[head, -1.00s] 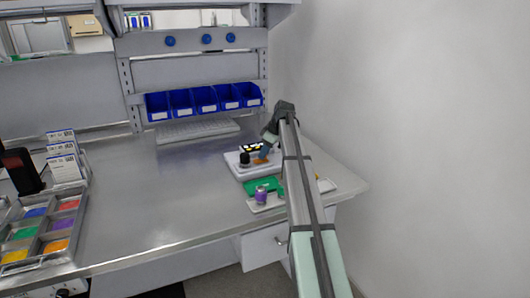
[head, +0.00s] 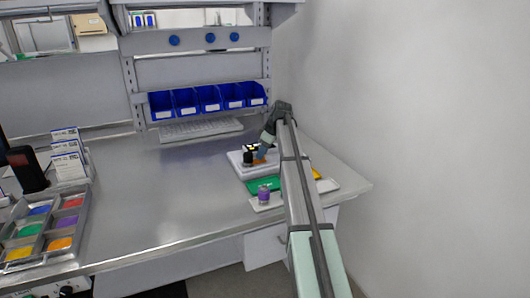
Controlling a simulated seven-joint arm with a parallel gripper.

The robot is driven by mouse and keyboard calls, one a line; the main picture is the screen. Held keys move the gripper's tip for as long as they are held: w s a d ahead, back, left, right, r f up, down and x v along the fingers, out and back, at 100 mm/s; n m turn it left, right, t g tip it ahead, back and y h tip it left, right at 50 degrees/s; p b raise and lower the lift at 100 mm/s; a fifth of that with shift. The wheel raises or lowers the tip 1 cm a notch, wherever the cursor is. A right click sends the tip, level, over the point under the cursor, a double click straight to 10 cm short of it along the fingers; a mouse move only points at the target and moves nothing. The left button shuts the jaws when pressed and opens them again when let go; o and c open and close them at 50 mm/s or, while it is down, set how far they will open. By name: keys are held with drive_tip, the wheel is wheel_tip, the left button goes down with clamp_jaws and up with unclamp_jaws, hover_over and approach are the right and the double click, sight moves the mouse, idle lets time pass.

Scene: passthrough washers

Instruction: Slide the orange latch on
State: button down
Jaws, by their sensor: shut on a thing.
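A white device (head: 238,164) lies on the right part of the bench, with a black knob (head: 247,157) on its near left side. The small orange latch (head: 258,161) shows on top of the device, to the right of the knob. My gripper (head: 261,154) points down at the latch from above and is shut on it. The fingertips are tiny in this view, and my arm hides the right side of the device. The latch's exact position along its travel is too small to read.
A green board (head: 262,185) and a purple-topped part (head: 264,194) on a white base lie in front of the device. A keyboard (head: 200,129) and blue bins (head: 209,98) are behind. A sorting tray (head: 42,232) is at left. The bench middle is clear.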

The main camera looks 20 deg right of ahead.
drive_tip(key=c, duration=0.8)
unclamp_jaws()
drive_tip(key=shift+a, duration=0.25)
drive_tip(key=v, duration=1.4)
drive_tip(key=shift+d+f, duration=0.1)
